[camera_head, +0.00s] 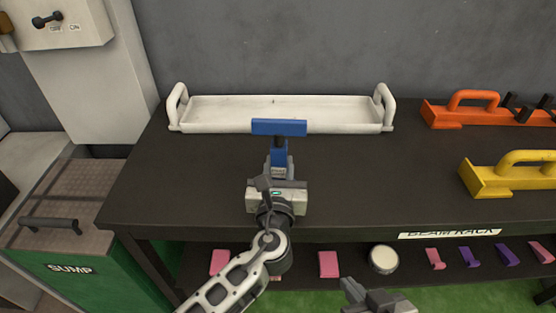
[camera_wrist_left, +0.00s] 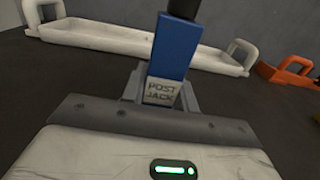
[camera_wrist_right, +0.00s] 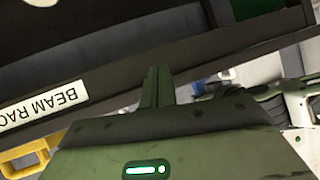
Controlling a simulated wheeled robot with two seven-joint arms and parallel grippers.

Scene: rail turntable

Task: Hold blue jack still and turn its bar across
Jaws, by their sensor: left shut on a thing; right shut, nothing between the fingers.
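The blue jack (camera_head: 279,150) stands on the dark table, in front of the white tray. Its blue bar (camera_head: 279,127) lies left to right in the head view, at the top of the post. In the left wrist view the blue post (camera_wrist_left: 168,48) stands upright with a "POST JACK" label low on it. My left gripper (camera_head: 279,168) is shut on the jack's post from the near side; its fingers also show in the left wrist view (camera_wrist_left: 160,88). My right gripper (camera_head: 349,285) is shut and empty, low in front of the table edge, away from the jack.
A white tray (camera_head: 220,126) with end handles lies behind the jack. Orange (camera_head: 455,115) and yellow (camera_head: 500,182) handled pieces are at the right. A shelf below, labelled "BEAM RACK" (camera_head: 450,233), holds pink and purple pieces and a round white thing (camera_head: 383,260). A green sump box (camera_head: 80,275) is at left.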

